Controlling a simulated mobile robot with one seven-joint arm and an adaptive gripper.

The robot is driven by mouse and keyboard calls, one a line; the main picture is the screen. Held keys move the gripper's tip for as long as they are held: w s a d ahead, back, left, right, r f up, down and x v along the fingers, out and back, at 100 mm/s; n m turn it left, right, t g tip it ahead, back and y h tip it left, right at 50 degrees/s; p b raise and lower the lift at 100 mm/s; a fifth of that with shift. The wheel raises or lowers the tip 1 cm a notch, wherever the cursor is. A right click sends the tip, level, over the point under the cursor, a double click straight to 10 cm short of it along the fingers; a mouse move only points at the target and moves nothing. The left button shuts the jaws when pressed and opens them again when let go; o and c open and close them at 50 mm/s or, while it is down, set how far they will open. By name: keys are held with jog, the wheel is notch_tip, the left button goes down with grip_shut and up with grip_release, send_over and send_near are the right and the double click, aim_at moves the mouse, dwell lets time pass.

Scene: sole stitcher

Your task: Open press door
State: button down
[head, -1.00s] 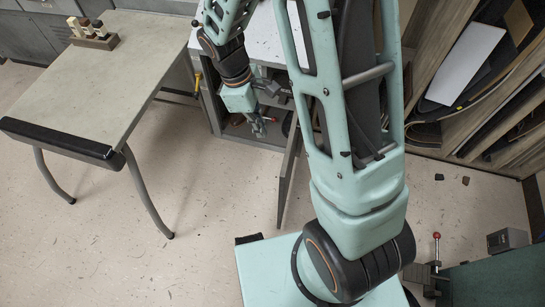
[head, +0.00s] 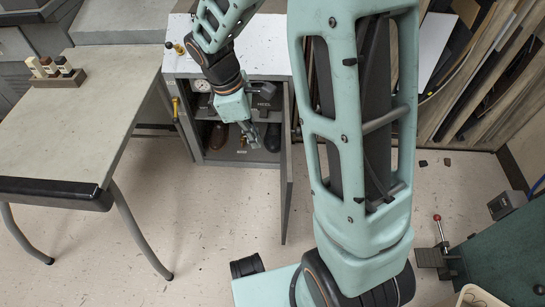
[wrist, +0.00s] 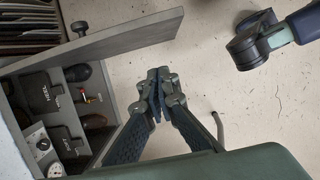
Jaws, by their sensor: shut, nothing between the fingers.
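The press is a grey cabinet with a white top (head: 262,62). Its door (head: 287,190) stands swung out on the right side of the opening, nearly edge-on in the head view. In the wrist view the door (wrist: 120,38) is a grey panel across the upper left, with a dark knob (wrist: 80,28) at its upper edge. My gripper (head: 250,140) is in front of the opening, left of the door, on its inner side. In the wrist view my gripper (wrist: 158,76) is shut and empty, below the door panel; whether it touches the door I cannot tell.
Inside the press are dark shoes (head: 219,136), a gauge (wrist: 43,144) and a block marked HEEL (wrist: 45,92). A table (head: 75,110) stands at the left. A rack of sheets (head: 470,80) is at the right. Floor in front of the press is open.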

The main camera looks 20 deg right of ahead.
jog(key=s+d+f+b, duration=0.1)
jog(key=d+f+b, duration=0.3)
jog(key=f, duration=0.5)
jog(key=shift+s+d+f+b, duration=0.25)
jog(key=shift+s+d+b, duration=0.1)
jog(key=shift+d, duration=0.8)
jog(key=s+d+n+p, duration=0.1)
jog(key=s+d+p, duration=0.1)
jog(key=d, duration=0.8)
jog(key=shift+n+p, duration=0.4)
jog(key=shift+p, duration=0.1)
jog(key=shift+a, duration=0.1)
